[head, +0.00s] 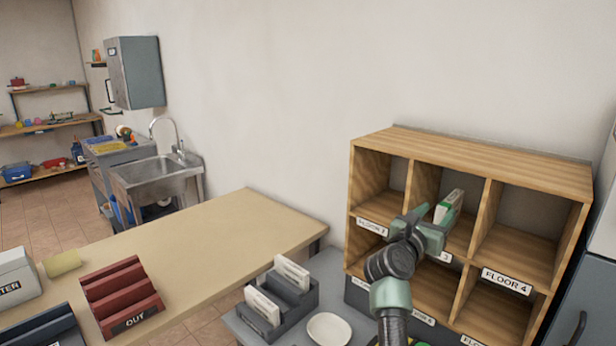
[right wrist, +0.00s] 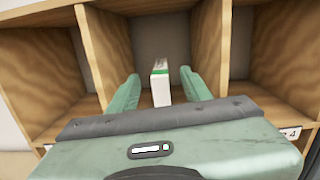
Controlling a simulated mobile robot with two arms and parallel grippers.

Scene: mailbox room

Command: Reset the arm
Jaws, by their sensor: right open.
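My right gripper (head: 428,222) is at the front of the upper middle compartment of the wooden mailbox shelf (head: 475,154). Its two green fingers are spread apart in the right wrist view (right wrist: 158,88). A white envelope with a green edge (head: 449,206) stands in that compartment. In the right wrist view the envelope (right wrist: 160,86) shows between the fingers, with a gap on each side. My left gripper is not in view.
A grey rack (head: 281,302) with white envelopes and a white dish (head: 329,330) are on the grey surface below the shelf. A red OUT tray (head: 121,299) stands on the wooden counter (head: 200,262). The middle of the counter is clear.

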